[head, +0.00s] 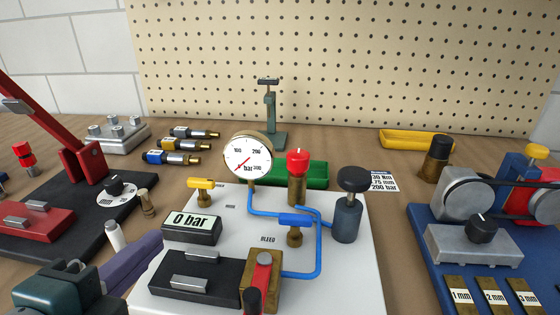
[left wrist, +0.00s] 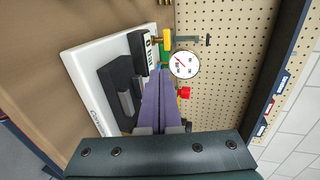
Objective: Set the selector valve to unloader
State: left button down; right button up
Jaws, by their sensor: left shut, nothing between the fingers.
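A brass block with a red lever (head: 263,272) stands at the front of the white panel (head: 350,285); it looks like the selector valve, but I see no readable unloader label. The lever points toward the front edge, its dark end low in the picture. My left gripper (head: 155,243) has purple fingers, shut and empty, beside the panel's left edge, left of the black block with grey bars (head: 190,272). In the left wrist view the closed fingers (left wrist: 158,80) point toward the pressure gauge (left wrist: 184,65) and hide part of the panel. My right gripper is not in view.
The panel also bears a 0 bar display (head: 192,228), a yellow tap (head: 203,190), a blue tap (head: 295,222), a red knob (head: 298,162) and a black knob (head: 353,180). A red-lever pump (head: 82,165) stands left and a blue-based machine (head: 475,245) right.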

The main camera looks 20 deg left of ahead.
pick_arm(q)
jog(key=b, duration=0.1)
send_near(206, 187)
jog(key=x, duration=0.5)
jog(key=shift+f, duration=0.3)
jog(key=shift+w+a, duration=0.1)
jog(key=shift+w, duration=0.6)
